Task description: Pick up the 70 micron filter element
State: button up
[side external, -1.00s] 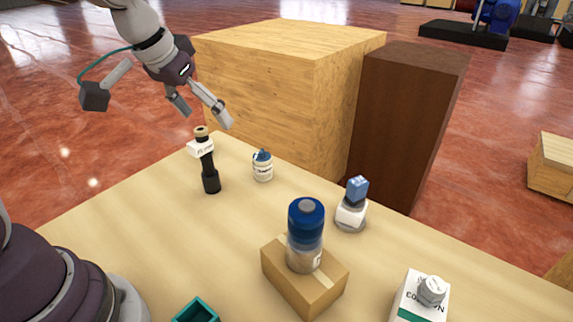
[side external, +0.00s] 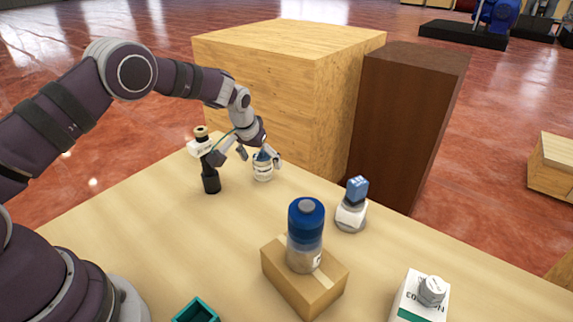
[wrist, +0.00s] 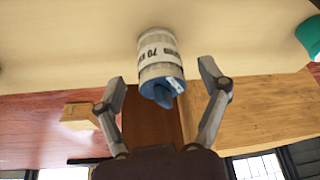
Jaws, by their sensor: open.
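The 70 micron filter element is a white cylinder (side external: 263,172) with a blue top, standing on the table beside the black post. In the wrist view it (wrist: 160,52) is upside down at the centre, its label showing "70" and its blue end toward me. My gripper (side external: 259,158) is open and reaches down over the element. In the wrist view its two fingers (wrist: 162,75) are on either side of the element, with visible gaps. Contact cannot be seen in the side view.
A black post with a white label (side external: 210,178) stands close left of my gripper. A blue-topped bottle on a cardboard box (side external: 305,280), a blue-capped white container (side external: 351,215) and a white carton (side external: 421,300) stand right. A wooden crate (side external: 250,60) is behind.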

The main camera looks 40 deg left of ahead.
jog(key=shift+x, duration=1.2)
jog(key=c, duration=1.3)
jog(key=shift+o, duration=0.2)
jog(key=shift+r, duration=0.1)
